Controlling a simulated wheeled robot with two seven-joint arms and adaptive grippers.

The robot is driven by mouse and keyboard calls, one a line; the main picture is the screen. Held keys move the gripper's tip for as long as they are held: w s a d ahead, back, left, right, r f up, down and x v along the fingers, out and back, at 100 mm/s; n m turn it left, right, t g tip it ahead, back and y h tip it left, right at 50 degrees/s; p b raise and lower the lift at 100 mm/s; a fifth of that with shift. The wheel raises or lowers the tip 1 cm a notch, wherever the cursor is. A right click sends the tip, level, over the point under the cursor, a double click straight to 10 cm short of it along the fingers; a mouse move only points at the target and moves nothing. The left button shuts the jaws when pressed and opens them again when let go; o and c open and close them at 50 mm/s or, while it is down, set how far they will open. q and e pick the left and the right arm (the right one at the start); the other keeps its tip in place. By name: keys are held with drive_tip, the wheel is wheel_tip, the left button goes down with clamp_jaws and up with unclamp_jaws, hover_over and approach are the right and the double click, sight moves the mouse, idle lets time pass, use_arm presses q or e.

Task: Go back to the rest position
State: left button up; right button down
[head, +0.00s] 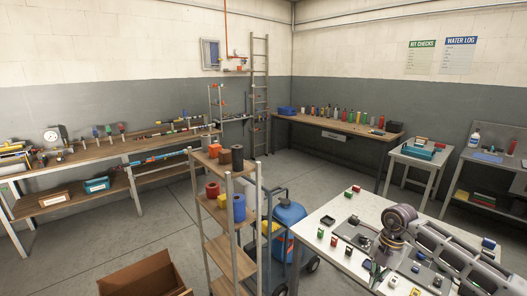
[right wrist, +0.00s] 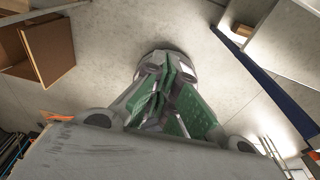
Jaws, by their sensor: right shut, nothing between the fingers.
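My right arm comes in from the lower right in the head view, over the white table (head: 335,208), and bends down to my right gripper (head: 375,272) near the table's front edge. In the right wrist view my right gripper (right wrist: 172,85) has its green-padded fingers together with nothing between them. Bare grey floor shows beyond the fingers there. My left gripper is not in either view.
A wooden shelf rack (head: 215,245) with coloured rolls stands left of the white table. A blue tank (head: 289,214) on a hand cart stands between them. An open brown box (head: 145,277) is on the floor; it also shows in the right wrist view (right wrist: 50,50). Mid-room floor is clear.

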drive_tip(key=w+a+f+m+t+y, duration=0.2)
drive_tip(key=w+a+f+y, duration=0.1)
drive_tip(key=a+f+y, duration=0.4)
drive_tip(key=w+a+f+m+t+y, duration=0.15)
drive_tip(key=a+f+y, duration=0.3)
drive_tip(key=a, duration=0.45)
drive_tip(key=d+f+m+t+h, duration=0.25)
drive_tip(key=f+m+t, duration=0.2)
drive_tip(key=f, duration=0.55)
drive_tip(key=d+f+m+t+h, duration=0.2)
drive_tip(key=d+f+m+t, duration=0.15)
drive_tip(key=f+m, duration=0.45)
drive_tip(key=s+d+f+m+g+h, duration=0.15)
drive_tip(key=s+f+h, duration=0.25)
drive_tip(key=s+f, duration=0.7)
drive_tip(key=s+d+f+m+g+h, duration=0.1)
drive_tip(key=s+d+f+m+h, duration=0.2)
drive_tip(key=s+f, duration=0.8)
drive_tip(key=s+a+f+m+g, duration=0.1)
drive_tip(key=s+f+g, duration=0.2)
drive_tip(key=s, duration=1.1)
drive_tip(key=s+a+f+m+g+h, duration=0.1)
drive_tip(key=s+f+g, duration=0.3)
drive_tip(key=s+f, duration=0.4)
drive_tip(key=s+a+m, duration=0.1)
drive_tip(key=s, duration=0.6)
drive_tip(key=shift+s+b, duration=0.3)
